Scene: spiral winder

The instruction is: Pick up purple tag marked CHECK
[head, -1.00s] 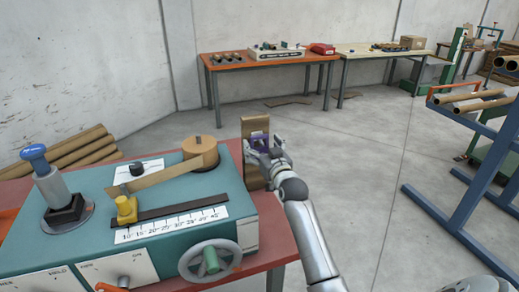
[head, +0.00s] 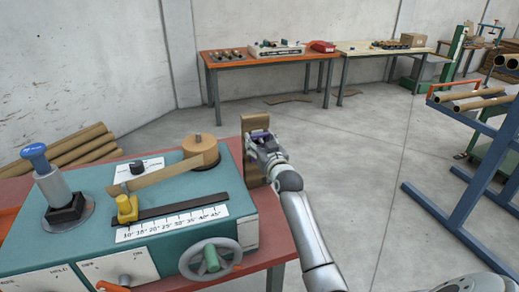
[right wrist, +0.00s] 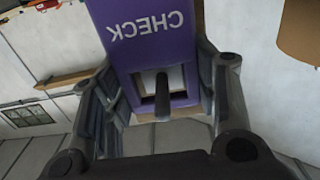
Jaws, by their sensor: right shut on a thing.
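The purple tag (right wrist: 150,45) marked CHECK fills the top middle of the right wrist view, its lettering upside down. It has a square hole near its lower edge, with a dark peg-like piece showing in front of or through it; I cannot tell which. My right gripper (right wrist: 155,95) is shut on the tag, one finger at each side. In the head view my right gripper (head: 263,143) holds the tag (head: 260,134) in front of an upright brown board (head: 253,122), and hides part of both. I cannot tell whether the tag touches the board. My left gripper is not in view.
The teal winder machine (head: 95,245) with its handwheel (head: 232,263) stands on a red table (head: 280,235) left of my arm. A blue rack (head: 440,205) with brown tubes stands at the right. The floor between is clear.

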